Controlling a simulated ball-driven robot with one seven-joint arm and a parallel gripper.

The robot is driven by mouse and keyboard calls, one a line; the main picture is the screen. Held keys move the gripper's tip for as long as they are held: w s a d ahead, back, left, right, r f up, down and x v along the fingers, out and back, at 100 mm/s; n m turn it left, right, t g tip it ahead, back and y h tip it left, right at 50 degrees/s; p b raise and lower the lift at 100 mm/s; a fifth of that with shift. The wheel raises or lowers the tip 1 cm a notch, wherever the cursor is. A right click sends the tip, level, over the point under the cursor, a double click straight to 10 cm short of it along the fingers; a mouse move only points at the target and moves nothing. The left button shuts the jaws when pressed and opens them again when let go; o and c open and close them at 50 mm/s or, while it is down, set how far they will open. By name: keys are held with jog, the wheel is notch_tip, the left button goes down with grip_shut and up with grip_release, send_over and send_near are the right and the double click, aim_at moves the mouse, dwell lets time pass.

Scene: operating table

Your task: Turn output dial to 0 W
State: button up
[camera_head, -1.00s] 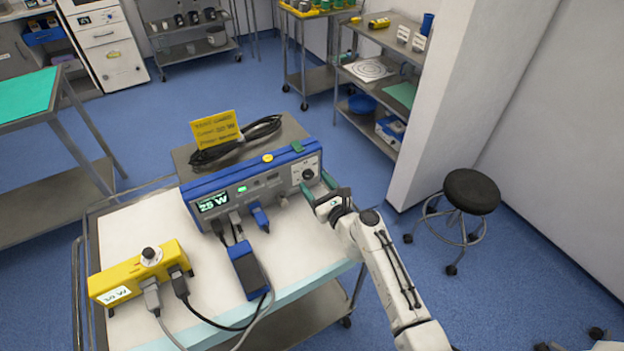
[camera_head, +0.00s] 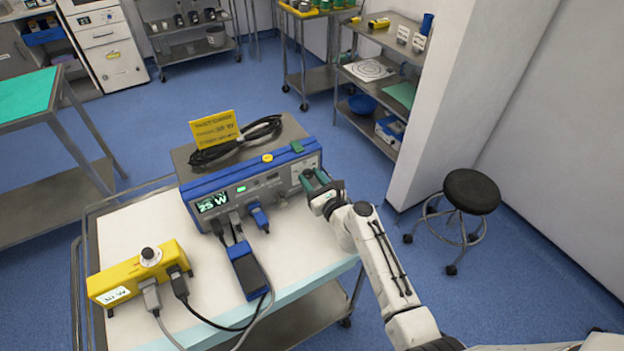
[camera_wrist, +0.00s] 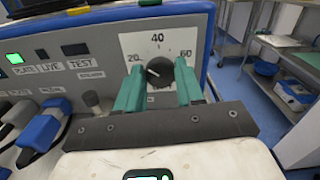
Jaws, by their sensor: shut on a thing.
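The blue and grey generator (camera_head: 232,187) stands on the white cart top, with a lit display (camera_head: 212,201) that reads 25 W. Its black output dial (camera_wrist: 160,73) is at the right of the front panel, with the marks 20, 40 and 60 around it. The dial's white pointer line points to the upper left, between 20 and 40. My gripper (camera_head: 312,180) is at the dial, and its green fingers (camera_wrist: 159,88) are shut on it from the left and right sides. In the head view the gripper hides most of the dial.
A yellow box with a black knob (camera_head: 148,254) and a blue pedal-like unit (camera_head: 249,270) lie on the cart, with cables running off the front edge. A yellow card (camera_head: 215,129) and coiled black cable (camera_head: 235,145) are on top of the generator. A black stool (camera_head: 471,191) stands right.

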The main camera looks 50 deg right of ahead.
jog(key=shift+c, duration=1.4)
jog(key=shift+n, duration=0.3)
jog(key=n+b, duration=0.1)
jog(key=n, duration=0.1)
jog(key=shift+a+f+n, duration=0.1)
jog(key=shift+f+n, duration=0.05)
jog(key=shift+n, duration=0.15)
jog(key=n+b, duration=0.2)
jog(key=n, duration=0.2)
jog(key=shift+n, duration=0.3)
jog(key=n+b, duration=0.1)
jog(key=n, duration=0.3)
jog(key=shift+a+b, duration=0.1)
jog(key=shift+b, duration=0.3)
jog(key=n+b, duration=0.1)
jog(key=n, duration=0.3)
jog(key=shift+f+n, duration=0.1)
jog(key=shift+n, duration=0.3)
jog(key=shift+b, duration=0.3)
jog(key=o, duration=1)
